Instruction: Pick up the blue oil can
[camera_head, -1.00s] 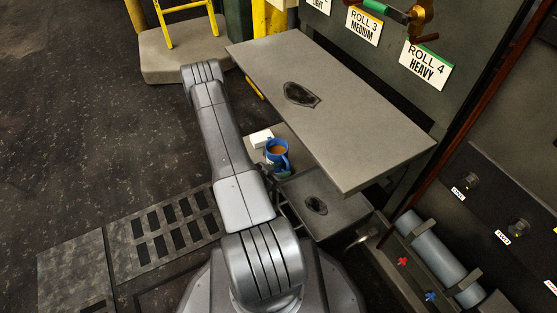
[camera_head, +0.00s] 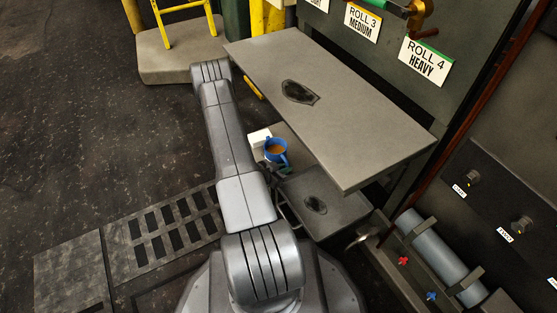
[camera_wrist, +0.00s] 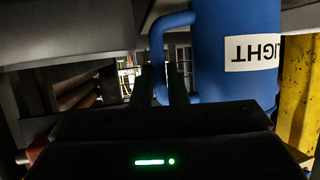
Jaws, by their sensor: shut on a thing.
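The blue oil can (camera_wrist: 235,60) fills the upper right of the wrist view. It has a white label reading LIGHT, upside down in this picture, and a blue loop handle (camera_wrist: 157,40) on its left. My gripper (camera_wrist: 165,85) has its dark fingers shut on the can at the handle.
A grey table (camera_head: 350,125) overhangs to the right, with a grey tray (camera_head: 340,207) below. A yellow post (camera_wrist: 298,90) is close right of the can.

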